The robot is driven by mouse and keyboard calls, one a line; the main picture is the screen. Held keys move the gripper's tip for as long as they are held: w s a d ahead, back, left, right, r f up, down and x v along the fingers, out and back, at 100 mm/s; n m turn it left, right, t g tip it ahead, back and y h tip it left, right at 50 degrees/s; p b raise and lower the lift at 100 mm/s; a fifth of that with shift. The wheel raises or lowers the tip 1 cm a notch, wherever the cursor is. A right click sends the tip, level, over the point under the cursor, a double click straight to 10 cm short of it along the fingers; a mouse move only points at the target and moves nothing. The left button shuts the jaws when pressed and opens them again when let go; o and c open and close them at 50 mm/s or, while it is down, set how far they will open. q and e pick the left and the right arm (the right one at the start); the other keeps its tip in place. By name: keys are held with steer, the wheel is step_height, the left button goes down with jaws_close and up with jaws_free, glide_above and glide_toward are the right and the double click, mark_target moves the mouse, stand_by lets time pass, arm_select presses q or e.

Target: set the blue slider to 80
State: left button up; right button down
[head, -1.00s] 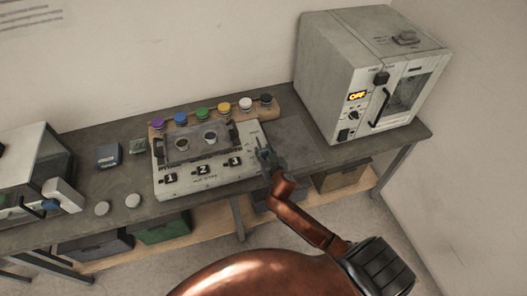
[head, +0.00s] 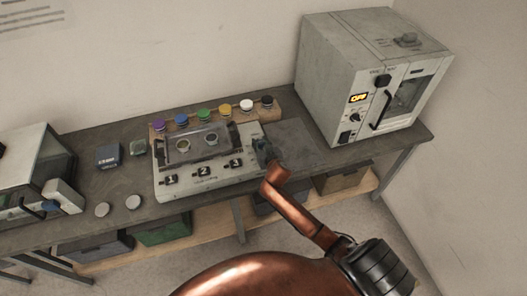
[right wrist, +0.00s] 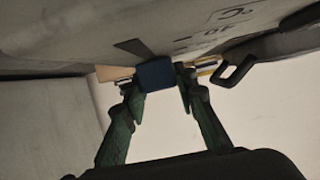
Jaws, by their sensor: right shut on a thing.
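The control panel (head: 205,184), a pale box with labels 1, 2 and 3, lies on the bench. My right gripper (head: 263,147) is at the panel's right edge. In the right wrist view the blue slider (right wrist: 156,75), a dark blue knob, sits between the green fingertips of my right gripper (right wrist: 164,82), which is shut on it. In the head view the knob is hidden by the gripper. The scale number at the slider cannot be read. My left gripper is not in view.
A rack with several coloured knobs (head: 204,115) stands behind the panel. A grey oven (head: 345,75) reading OFF stands to the right, and another appliance (head: 35,170) to the left. Two white discs (head: 133,202) lie left of the panel. The bench between panel and oven is clear.

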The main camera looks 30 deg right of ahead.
steer(key=shift+w+d, duration=0.2)
steer(key=shift+w, duration=0.8)
steer(key=shift+r, duration=0.1)
steer(key=c, duration=2)
jaws_free()
steer(key=o, duration=0.5)
steer(key=shift+w, duration=0.15)
steer(key=v, duration=1.2)
